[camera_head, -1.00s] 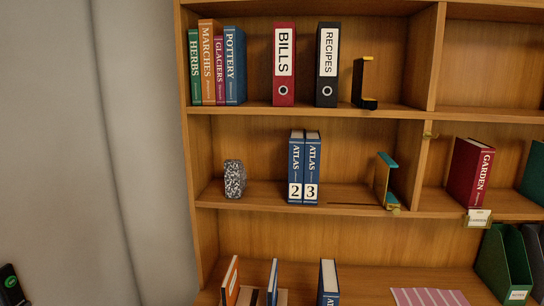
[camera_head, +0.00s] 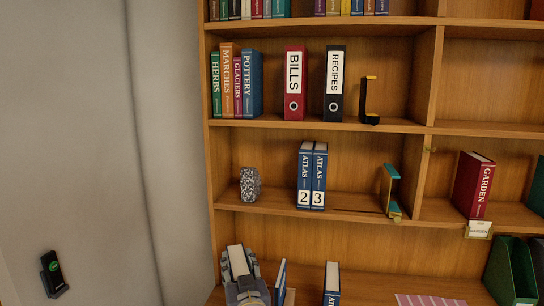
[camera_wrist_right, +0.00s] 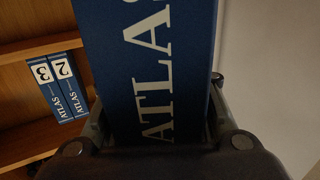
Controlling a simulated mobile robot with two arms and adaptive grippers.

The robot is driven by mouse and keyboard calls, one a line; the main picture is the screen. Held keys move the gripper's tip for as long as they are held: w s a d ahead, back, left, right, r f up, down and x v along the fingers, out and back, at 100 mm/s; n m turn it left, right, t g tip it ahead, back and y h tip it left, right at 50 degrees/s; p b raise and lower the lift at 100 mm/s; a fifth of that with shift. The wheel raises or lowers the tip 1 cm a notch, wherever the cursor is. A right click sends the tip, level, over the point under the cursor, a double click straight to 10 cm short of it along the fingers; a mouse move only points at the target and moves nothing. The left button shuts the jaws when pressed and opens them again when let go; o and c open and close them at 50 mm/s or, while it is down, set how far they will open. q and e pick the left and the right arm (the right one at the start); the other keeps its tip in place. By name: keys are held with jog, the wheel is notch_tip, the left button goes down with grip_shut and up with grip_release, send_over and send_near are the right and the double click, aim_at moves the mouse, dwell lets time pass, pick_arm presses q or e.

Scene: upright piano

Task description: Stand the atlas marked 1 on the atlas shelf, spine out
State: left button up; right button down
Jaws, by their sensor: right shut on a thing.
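My right gripper (camera_head: 244,285) is at the bottom of the head view, in front of the lower shelf. It is shut on a blue book; its pale page edges (camera_head: 238,260) point up there. In the right wrist view the held atlas (camera_wrist_right: 150,70) shows ATLAS in white letters; its number is out of sight. Atlases 2 (camera_head: 304,175) and 3 (camera_head: 319,175) stand side by side, spines out, on the middle shelf (camera_head: 350,211), above and to the right of the gripper. They also show in the wrist view. My left gripper is not in view.
On the middle shelf, a speckled stone block (camera_head: 250,184) stands left of the atlases, with a gap between. A teal and gold bookend (camera_head: 390,190) stands to their right, also with a gap. Blue books (camera_head: 332,283) stand below. Binders and books fill parts of the upper shelf.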

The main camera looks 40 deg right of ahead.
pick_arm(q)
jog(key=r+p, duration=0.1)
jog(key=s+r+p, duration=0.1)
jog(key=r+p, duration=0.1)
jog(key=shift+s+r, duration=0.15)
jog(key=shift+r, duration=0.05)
pick_arm(e)
jog(key=w+d+r+m+g+h, duration=0.2)
jog(key=w+d+r+h, duration=0.1)
jog(key=d+r, duration=0.5)
jog(key=w+d+r+m+g+h, duration=0.2)
jog(key=d+r, duration=0.6)
jog(key=r, duration=0.6)
jog(key=w+m+h, duration=0.1)
jog(key=w+h, duration=0.1)
jog(key=w, duration=0.1)
jog(key=shift+w+d+r+g, duration=0.15)
jog(key=shift+w+d+g, duration=0.2)
jog(key=shift+g, duration=0.05)
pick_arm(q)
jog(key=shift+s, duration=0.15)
